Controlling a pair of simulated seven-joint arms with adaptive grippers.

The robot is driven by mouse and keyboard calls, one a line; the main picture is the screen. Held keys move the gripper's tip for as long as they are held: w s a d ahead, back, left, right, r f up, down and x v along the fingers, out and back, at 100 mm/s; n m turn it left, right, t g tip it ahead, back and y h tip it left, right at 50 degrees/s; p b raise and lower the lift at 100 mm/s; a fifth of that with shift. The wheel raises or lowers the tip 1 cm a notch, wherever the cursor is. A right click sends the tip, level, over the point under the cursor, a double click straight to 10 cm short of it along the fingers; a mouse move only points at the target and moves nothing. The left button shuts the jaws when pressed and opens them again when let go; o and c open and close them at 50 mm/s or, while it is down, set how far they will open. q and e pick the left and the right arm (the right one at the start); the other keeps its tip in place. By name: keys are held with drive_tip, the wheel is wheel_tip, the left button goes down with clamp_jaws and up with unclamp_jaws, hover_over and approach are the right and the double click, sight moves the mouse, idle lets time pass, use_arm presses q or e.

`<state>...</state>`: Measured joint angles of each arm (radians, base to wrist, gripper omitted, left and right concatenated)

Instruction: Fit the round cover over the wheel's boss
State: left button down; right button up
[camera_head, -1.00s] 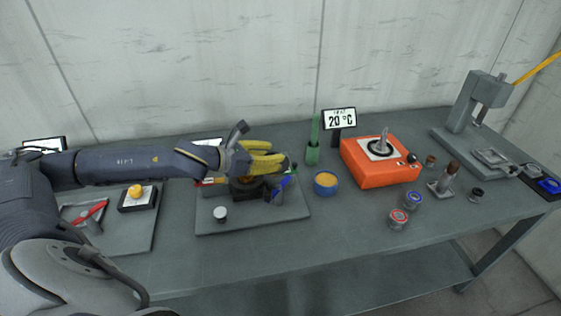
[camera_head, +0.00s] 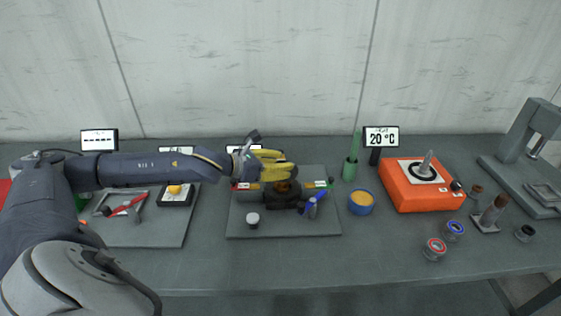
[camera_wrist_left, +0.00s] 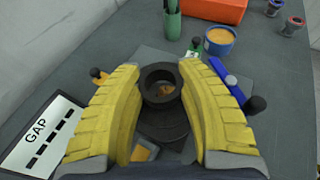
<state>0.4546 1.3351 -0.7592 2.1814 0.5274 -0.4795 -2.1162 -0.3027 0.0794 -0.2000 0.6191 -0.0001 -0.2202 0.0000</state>
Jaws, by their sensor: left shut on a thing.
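My left gripper (camera_head: 288,166) is over the dark jack assembly (camera_head: 285,201) on the grey mat. In the left wrist view its yellow fingers (camera_wrist_left: 160,72) are shut on a dark round ring-shaped piece (camera_wrist_left: 147,86), which looks like the round cover. An orange-brown surface shows through its opening. A dark round disc (camera_wrist_left: 162,122), likely the wheel, lies directly below the ring. I cannot tell whether ring and disc touch, and the boss cannot be made out separately. My right gripper is out of view.
On the mat (camera_head: 330,228) are a white-topped knob (camera_head: 252,218) and blue parts (camera_head: 313,205). A blue tub with orange contents (camera_head: 361,203), a green holder (camera_head: 350,172) and an orange box (camera_head: 415,190) stand to the right.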

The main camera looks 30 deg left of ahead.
use_arm(q)
drive_tip(key=shift+s+f, duration=0.1)
drive_tip(key=shift+f, duration=2.75)
drive_tip(key=shift+a+f, duration=0.1)
drive_tip(key=c, duration=0.9)
unclamp_jaws()
drive_tip(key=shift+s+a, duration=0.1)
drive_tip(key=shift+o, duration=0.7)
drive_tip(key=shift+r, duration=0.2)
